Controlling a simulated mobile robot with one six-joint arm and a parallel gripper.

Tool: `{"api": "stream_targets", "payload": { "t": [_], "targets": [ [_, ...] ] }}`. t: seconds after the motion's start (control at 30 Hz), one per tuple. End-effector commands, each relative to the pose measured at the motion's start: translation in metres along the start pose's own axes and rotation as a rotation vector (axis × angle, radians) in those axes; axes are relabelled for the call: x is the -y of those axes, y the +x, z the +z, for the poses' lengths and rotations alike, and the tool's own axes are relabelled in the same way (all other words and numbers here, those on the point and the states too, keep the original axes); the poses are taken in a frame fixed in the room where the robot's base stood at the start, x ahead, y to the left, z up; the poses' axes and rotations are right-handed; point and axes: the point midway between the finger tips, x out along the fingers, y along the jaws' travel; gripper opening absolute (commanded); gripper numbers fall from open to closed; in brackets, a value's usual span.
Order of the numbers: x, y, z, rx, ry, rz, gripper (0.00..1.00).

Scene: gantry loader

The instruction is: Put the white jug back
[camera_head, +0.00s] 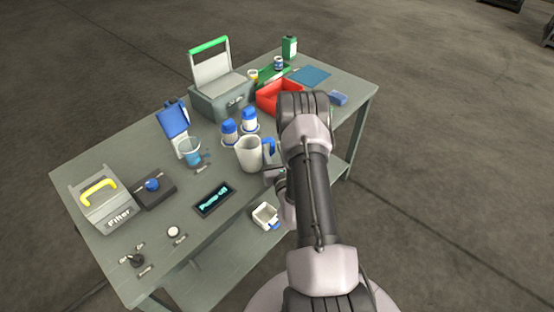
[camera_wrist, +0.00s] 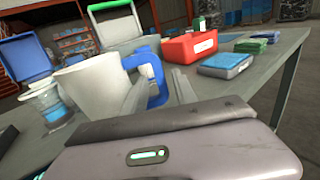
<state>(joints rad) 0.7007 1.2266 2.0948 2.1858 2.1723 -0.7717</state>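The white jug (camera_head: 249,155) with a blue handle (camera_head: 268,148) stands upright on the grey workbench, near its front edge. In the wrist view the jug (camera_wrist: 90,92) fills the left middle, and its blue handle (camera_wrist: 158,72) faces my gripper. My gripper (camera_wrist: 160,92) has its two grey fingers apart, one on each side of the lower handle in the picture. I see no clear contact with the handle. In the head view my gripper (camera_head: 270,173) is beside the jug at the bench edge, partly hidden by my arm.
Two blue-capped bottles (camera_head: 230,131) stand just behind the jug, and a cup of blue liquid (camera_head: 190,152) is to its left. A red bin (camera_head: 280,98) and a grey box with a green handle (camera_head: 222,101) are farther back. A dark display (camera_head: 214,199) lies in front.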

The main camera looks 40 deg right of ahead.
Motion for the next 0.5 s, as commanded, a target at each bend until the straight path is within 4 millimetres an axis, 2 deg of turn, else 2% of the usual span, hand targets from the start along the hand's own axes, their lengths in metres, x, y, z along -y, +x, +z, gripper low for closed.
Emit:
{"api": "stream_targets", "payload": {
  "t": [0.3,0.5],
  "targets": [
    [0.001,-0.080,-0.003,-0.005,0.005,-0.004,0.34],
    [0.001,-0.101,-0.003,-0.001,0.002,-0.003,0.34]
  ]
}}
